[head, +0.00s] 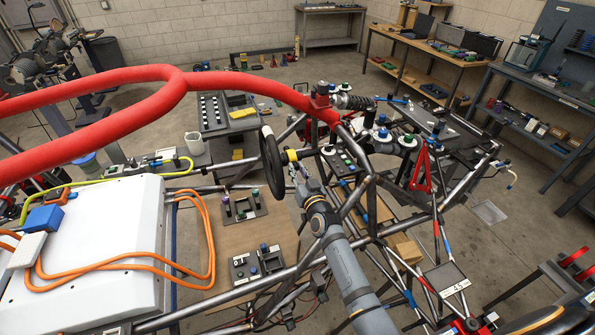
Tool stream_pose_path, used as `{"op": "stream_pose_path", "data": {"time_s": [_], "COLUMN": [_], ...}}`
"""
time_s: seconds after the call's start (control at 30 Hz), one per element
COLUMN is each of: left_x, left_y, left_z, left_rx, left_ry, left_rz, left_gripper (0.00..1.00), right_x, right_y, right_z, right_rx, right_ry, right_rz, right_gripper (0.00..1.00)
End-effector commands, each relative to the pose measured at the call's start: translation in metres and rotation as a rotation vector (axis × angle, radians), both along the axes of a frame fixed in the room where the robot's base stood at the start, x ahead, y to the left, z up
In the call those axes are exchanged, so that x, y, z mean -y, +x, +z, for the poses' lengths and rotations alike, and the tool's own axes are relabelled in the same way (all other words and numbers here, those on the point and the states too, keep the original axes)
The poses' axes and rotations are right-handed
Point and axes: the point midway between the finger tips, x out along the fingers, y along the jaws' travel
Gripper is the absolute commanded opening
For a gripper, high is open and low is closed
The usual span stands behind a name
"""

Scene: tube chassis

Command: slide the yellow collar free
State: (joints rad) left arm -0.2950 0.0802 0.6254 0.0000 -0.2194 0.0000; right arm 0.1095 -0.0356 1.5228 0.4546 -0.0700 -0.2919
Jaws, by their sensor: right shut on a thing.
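The yellow collar (292,155) is a small bright ring just right of the black steering wheel (269,165), at the middle of the head view. My right arm comes in from the bottom, and my right gripper (296,168) reaches up to the collar. It is shut on the collar; the fingers are small here and partly hide it. The wheel stands edge-on, close beside the collar. I cannot tell whether the collar touches the wheel hub. My left gripper is not in view.
Grey chassis tubes (362,190) surround my right arm closely. A thick red tube (235,82) crosses above the wheel. A white box with orange cables (95,250) fills the lower left. Small control blocks (245,205) sit below the wheel. Benches stand behind.

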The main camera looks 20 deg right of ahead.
Motion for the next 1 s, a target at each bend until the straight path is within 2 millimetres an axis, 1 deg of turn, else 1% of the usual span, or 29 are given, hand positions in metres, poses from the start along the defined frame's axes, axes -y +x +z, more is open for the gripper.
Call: {"op": "stream_pose_path", "data": {"time_s": [0.17, 0.37, 0.4, 0.57, 0.87, 0.97, 1.0], "left_x": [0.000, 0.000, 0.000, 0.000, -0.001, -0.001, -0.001], "left_y": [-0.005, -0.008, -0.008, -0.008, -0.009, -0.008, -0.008], "left_z": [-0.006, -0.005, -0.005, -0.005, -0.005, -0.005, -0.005], "left_rx": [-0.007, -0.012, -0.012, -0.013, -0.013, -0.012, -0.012], "left_ry": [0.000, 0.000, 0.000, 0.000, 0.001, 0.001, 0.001], "left_rz": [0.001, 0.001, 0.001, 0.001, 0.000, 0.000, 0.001], "left_gripper": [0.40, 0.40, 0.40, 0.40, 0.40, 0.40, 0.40], "right_x": [0.017, 0.017, 0.017, 0.017, 0.017, 0.016, 0.016], "right_y": [0.001, 0.001, 0.001, 0.001, 0.001, 0.001, 0.001], "right_z": [-0.001, 0.000, 0.001, 0.000, 0.001, 0.008, 0.013], "right_rx": [0.002, 0.002, 0.002, 0.002, 0.001, 0.003, 0.005], "right_ry": [-0.003, -0.002, -0.002, -0.001, -0.001, -0.002, -0.002], "right_rz": [-0.001, -0.001, -0.001, -0.001, 0.000, 0.003, 0.003], "right_gripper": [0.00, 0.00, 0.21, 0.43, 0.43, 0.43, 0.43]}}
